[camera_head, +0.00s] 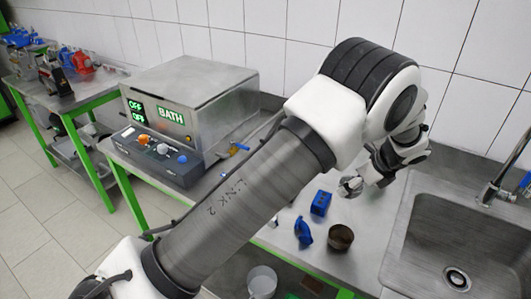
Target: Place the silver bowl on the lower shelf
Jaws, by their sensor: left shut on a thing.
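My left arm crosses the view from the lower left, and its gripper (362,183) is over the steel worktop, left of the sink. The gripper is shut on a small, round, silvery thing (349,187), which looks like the silver bowl. The fingers partly hide it, so its shape is hard to make out. A lower level shows under the worktop front, mostly hidden by my arm. My right gripper is not in view.
Two blue parts, a block (321,203) and a curved piece (303,232), are on the worktop near the cup. A sink (440,235) with a tap (497,180) is at right. The BATH unit (190,105) stands at left. A white container (262,281) is below.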

